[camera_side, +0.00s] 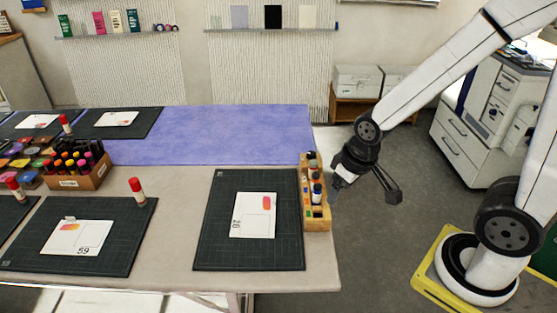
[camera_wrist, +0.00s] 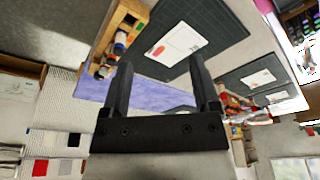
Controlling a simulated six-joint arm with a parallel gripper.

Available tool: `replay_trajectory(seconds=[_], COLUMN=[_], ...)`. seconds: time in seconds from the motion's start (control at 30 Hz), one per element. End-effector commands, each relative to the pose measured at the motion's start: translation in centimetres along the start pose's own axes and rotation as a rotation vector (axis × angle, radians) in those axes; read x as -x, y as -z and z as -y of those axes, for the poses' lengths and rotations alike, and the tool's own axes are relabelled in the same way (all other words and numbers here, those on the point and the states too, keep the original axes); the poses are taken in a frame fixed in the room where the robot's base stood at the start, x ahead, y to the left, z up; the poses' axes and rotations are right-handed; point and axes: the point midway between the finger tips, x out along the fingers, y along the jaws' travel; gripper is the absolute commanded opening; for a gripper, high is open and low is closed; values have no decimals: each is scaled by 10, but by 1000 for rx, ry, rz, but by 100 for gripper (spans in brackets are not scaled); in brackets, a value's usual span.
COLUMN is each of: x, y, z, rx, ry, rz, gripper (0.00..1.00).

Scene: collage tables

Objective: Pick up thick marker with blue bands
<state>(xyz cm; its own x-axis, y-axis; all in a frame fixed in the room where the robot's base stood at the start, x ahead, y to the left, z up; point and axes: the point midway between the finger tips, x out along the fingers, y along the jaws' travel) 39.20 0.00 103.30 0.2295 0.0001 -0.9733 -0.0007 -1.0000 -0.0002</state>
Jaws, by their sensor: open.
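A narrow wooden tray (camera_side: 325,224) stands at the right edge of the table and holds several upright items. A white marker with blue bands (camera_side: 316,190) appears to be among them; it is small in the picture. The tray also shows at the upper left of the wrist view (camera_wrist: 106,36), with white and blue items in it, too blurred to tell apart surely. My gripper (camera_side: 368,190) is open and empty, just right of the tray and beyond the table edge. In the wrist view its two dark fingers (camera_wrist: 160,64) are spread apart, with nothing between them.
A dark cutting mat (camera_side: 212,240) with a white card (camera_side: 253,216) lies left of the tray. Further left are a box of markers (camera_side: 82,182), another mat (camera_side: 125,254) and a red-and-white glue stick (camera_side: 137,191). A blue-violet area (camera_side: 220,130) at the back is clear.

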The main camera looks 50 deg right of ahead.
Motion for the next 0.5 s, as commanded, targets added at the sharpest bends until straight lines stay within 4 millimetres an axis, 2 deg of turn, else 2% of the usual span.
replay_trajectory(seconds=[0.27, 0.5], x=[-6, -26], y=[12, 42], z=[-6, -23], rx=[-114, -429], ry=[-5, -25], rz=[17, 59], gripper=[78, 78])
